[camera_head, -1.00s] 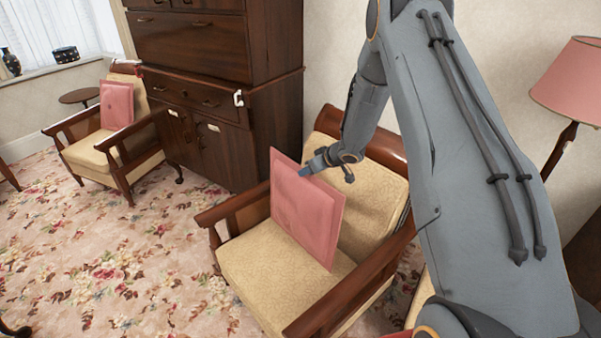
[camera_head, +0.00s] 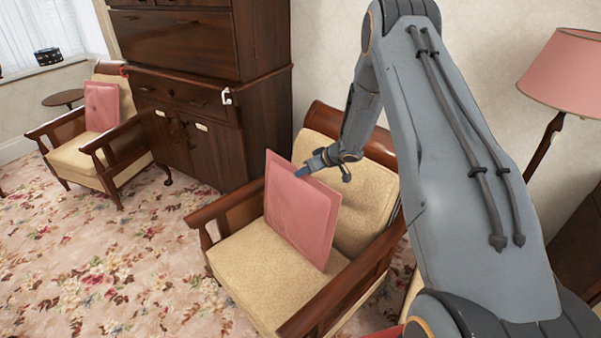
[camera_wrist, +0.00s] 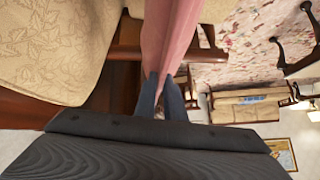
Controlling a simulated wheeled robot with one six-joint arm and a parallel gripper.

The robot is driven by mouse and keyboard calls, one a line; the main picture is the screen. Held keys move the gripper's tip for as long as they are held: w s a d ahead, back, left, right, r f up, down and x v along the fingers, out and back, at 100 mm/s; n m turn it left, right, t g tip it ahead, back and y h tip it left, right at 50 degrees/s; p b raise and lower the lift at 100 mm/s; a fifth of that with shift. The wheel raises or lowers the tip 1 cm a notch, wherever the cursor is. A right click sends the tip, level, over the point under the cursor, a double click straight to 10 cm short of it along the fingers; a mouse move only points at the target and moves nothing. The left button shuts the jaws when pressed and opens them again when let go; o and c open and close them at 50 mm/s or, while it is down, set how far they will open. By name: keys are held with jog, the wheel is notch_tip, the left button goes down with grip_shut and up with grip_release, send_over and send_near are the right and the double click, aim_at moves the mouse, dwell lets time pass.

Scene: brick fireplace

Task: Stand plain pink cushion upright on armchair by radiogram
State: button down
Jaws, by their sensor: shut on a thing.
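The plain pink cushion (camera_head: 301,213) stands nearly upright, leaning a little, over the seat of the near armchair (camera_head: 246,262). It is in front of the cream backrest, with a gap behind its upper part. Whether its lower edge touches the seat is hard to tell. My gripper (camera_head: 305,170) is shut on the cushion's top edge. In the wrist view the blue fingers (camera_wrist: 161,98) pinch the cushion (camera_wrist: 168,40) edge-on, and the patterned armchair fabric (camera_wrist: 60,45) is at the left. No radiogram can be made out for certain.
A tall dark wooden cabinet (camera_head: 190,80) stands behind the armchair. Another armchair (camera_head: 78,155) with a pink cushion (camera_head: 102,106) is at the left. A pink-shaded lamp (camera_head: 570,68) stands at the right. The floral carpet (camera_head: 95,245) is open at the left.

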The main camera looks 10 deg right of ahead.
jog(key=shift+w+d, duration=0.1)
dwell(0.3)
jog(key=shift+w+d+f+b, duration=0.1)
jog(key=shift+w+d+b, duration=0.25)
jog(key=shift+d, duration=0.35)
jog(key=shift+w+d+f+b, duration=0.15)
jog(key=shift+w+d, duration=0.25)
jog(key=shift+d, duration=0.3)
jog(key=shift+w+d+f+b, duration=0.1)
jog(key=shift+w+d+b, duration=0.1)
jog(key=shift+w+d, duration=0.35)
jog(key=shift+s+d, duration=0.15)
jog(key=c, duration=1.8)
grip_release()
jog(key=shift+o, duration=0.2)
notch_tip(320, 180, up, 10)
jog(key=p, duration=0.6)
